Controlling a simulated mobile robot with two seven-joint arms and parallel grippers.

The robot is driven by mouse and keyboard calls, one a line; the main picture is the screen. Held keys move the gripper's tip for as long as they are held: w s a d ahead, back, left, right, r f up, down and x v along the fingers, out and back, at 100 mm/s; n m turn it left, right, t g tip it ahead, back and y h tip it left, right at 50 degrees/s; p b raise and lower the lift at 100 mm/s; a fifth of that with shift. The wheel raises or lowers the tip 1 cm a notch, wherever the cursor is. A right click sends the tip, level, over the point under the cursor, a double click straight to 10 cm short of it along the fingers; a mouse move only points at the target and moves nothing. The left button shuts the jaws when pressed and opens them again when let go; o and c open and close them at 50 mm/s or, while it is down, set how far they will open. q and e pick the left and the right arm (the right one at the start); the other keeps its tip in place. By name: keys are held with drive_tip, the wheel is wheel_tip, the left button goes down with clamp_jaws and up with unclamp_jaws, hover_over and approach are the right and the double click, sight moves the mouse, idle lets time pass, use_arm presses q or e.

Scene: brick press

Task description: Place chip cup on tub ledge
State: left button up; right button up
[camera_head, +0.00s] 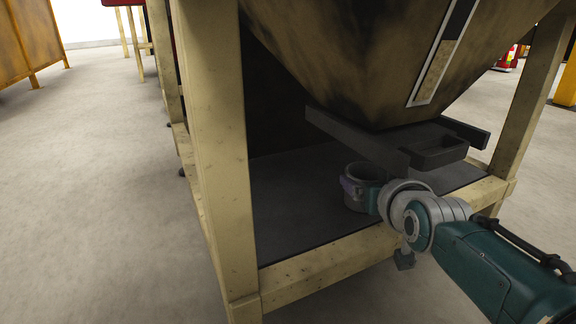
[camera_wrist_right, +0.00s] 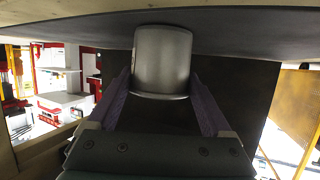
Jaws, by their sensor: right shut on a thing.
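The chip cup (camera_head: 359,170) is a grey, open-topped cylinder. In the head view it stands roughly upright over the dark grey ledge (camera_head: 295,205) inside the wooden frame, near its front edge. My right gripper (camera_head: 362,189) reaches in from the right with its purple fingers around the cup. In the right wrist view the cup (camera_wrist_right: 162,62) sits between the two purple fingers, against the dark surface at the top of that picture. I cannot tell whether its base touches the ledge. My left gripper is in neither view.
A large stained hopper (camera_head: 340,60) hangs above the ledge. A dark bar (camera_head: 355,140) and a small dark tray (camera_head: 437,152) sit under it, close to the cup and my wrist. A wooden post (camera_head: 215,150) stands left. Ledge left of the cup is clear.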

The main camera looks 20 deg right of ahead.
drive_tip(key=shift+s+a+f, duration=0.1)
drive_tip(key=shift+s+f, duration=0.1)
drive_tip(key=shift+f, duration=0.05)
drive_tip(key=o, duration=1.1)
drive_tip(key=shift+r, duration=0.1)
drive_tip(key=shift+o, duration=0.7)
drive_tip(key=shift+w, duration=0.15)
drive_tip(key=shift+r, duration=0.2)
drive_tip(key=shift+s+r+p, duration=0.15)
drive_tip(key=shift+s+p, duration=0.1)
drive_tip(key=shift+p, duration=0.15)
drive_tip(key=s+a+r+n+g+y+p, duration=0.1)
drive_tip(key=s+a+r+n+g+p, duration=0.1)
drive_tip(key=s, duration=0.8)
drive_tip(key=s+a+r+n+g+y+p, duration=0.1)
drive_tip(key=s+a+r+g+p, duration=0.3)
drive_tip(key=s, duration=0.7)
drive_tip(key=s+a+r+n+g+y+p, duration=0.2)
drive_tip(key=s+a+r+g+p, duration=0.1)
drive_tip(key=s+a, duration=0.4)
drive_tip(key=s, duration=0.3)
drive_tip(key=shift+s+r+n+g+y, duration=0.2)
drive_tip(key=shift+n+g+y, duration=0.1)
drive_tip(key=shift+g, duration=0.1)
